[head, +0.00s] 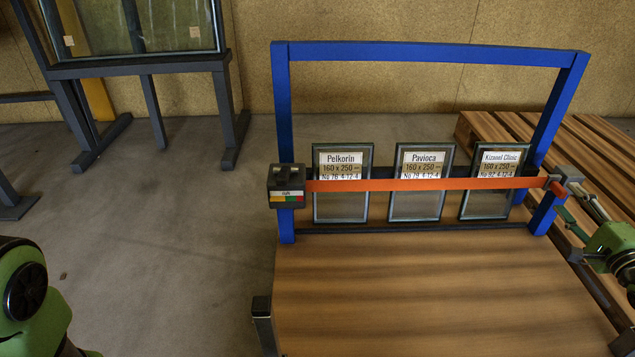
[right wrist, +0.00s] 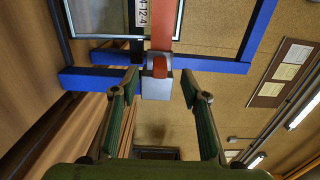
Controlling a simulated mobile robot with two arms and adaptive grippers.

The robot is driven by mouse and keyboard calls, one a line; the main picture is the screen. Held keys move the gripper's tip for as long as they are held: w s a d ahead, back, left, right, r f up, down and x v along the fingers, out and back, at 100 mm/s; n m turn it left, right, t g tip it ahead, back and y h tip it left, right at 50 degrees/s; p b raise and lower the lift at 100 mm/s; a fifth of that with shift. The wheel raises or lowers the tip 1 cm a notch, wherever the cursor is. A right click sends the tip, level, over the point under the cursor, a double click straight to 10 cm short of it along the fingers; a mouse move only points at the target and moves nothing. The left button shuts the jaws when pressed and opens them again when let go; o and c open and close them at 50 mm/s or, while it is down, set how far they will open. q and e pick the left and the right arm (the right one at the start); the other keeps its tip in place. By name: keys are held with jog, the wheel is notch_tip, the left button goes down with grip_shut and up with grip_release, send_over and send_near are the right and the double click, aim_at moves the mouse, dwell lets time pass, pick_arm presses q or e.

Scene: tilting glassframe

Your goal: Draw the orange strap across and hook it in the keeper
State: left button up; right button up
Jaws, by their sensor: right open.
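The orange strap (head: 430,184) runs taut and nearly level from a black box (head: 287,186) on the left blue post, across three glass panes. Its red end (head: 558,189) is at the grey keeper (head: 568,175) on the right blue post. In the right wrist view the red end (right wrist: 160,66) lies against the grey keeper block (right wrist: 157,88); I cannot tell whether it is fully hooked. My right gripper (head: 574,205) is open and empty, its fingers apart on either side of the keeper and short of it (right wrist: 161,88). My left gripper is out of view.
The labelled panes, Pelkorin (head: 340,205), Pavioca (head: 417,206) and Kizonel (head: 489,205), stand in the blue frame (head: 430,50) above a wooden deck (head: 430,295). Wooden slats (head: 600,150) lie at right. A dark rack with glass (head: 140,65) stands back left. Floor between is clear.

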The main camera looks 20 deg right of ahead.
jog(key=p+v, duration=0.5)
jog(key=v, duration=0.2)
dwell(0.3)
